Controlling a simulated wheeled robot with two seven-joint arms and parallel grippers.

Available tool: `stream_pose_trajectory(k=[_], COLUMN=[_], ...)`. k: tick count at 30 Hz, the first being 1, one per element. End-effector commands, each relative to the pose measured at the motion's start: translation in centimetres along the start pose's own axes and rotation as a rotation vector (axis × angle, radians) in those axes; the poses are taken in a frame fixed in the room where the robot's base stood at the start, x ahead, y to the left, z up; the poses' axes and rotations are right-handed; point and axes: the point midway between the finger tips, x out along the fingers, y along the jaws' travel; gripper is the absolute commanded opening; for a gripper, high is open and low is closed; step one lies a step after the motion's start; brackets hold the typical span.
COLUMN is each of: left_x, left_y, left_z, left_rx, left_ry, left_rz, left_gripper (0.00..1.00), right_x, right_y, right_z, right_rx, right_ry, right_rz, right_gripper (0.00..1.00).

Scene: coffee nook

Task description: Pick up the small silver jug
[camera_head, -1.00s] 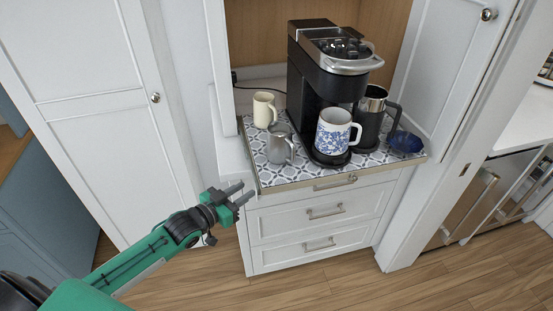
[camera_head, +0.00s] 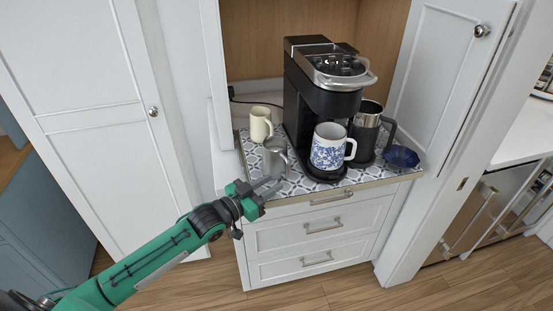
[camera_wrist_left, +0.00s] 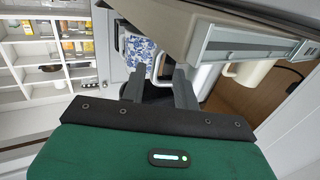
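The small silver jug (camera_head: 275,156) stands upright near the front left of the patterned counter, in front of the cream mug (camera_head: 261,124). My left gripper (camera_head: 274,184) is open, with nothing seen between its fingers. It is just in front of the counter's front edge, below and close to the jug in the head view. In the left wrist view both fingers of the gripper (camera_wrist_left: 160,88) are apart. There the silver jug is hard to make out; the cream mug (camera_wrist_left: 250,71) shows at the right. My right gripper is in neither view.
A black coffee machine (camera_head: 318,95) stands behind, with a blue-patterned white mug (camera_head: 327,147) on it. A dark metal press (camera_head: 366,131) and a blue bowl (camera_head: 401,156) are to the right. The cabinet door (camera_head: 89,122) is at the left; drawers (camera_head: 312,237) lie below the counter.

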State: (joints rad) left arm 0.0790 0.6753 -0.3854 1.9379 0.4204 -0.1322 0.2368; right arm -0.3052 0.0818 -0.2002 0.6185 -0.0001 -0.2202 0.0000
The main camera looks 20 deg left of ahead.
Motion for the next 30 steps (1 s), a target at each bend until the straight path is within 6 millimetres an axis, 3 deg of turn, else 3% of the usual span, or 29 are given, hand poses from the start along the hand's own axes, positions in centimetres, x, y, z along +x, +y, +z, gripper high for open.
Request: stream_pose_trajectory(k=[10, 19, 28, 30], left_x=[2.6, 6.5, 6.9, 6.9], left_y=[0.2, 0.4, 0.5, 0.5], left_z=[-0.3, -0.4, -0.2, -0.2], left_rx=[0.000, 0.000, 0.000, 0.000], left_ry=[0.001, 0.000, -0.001, -0.001], left_rz=[0.001, 0.000, 0.000, 0.000], left_gripper=[0.31, 0.31, 0.31, 0.21], right_x=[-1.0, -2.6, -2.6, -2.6], right_y=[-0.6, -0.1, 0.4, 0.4], right_z=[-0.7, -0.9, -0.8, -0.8], right_rx=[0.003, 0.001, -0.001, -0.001], right_ry=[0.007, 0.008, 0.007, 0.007], right_rz=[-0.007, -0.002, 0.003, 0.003], right_gripper=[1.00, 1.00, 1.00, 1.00])
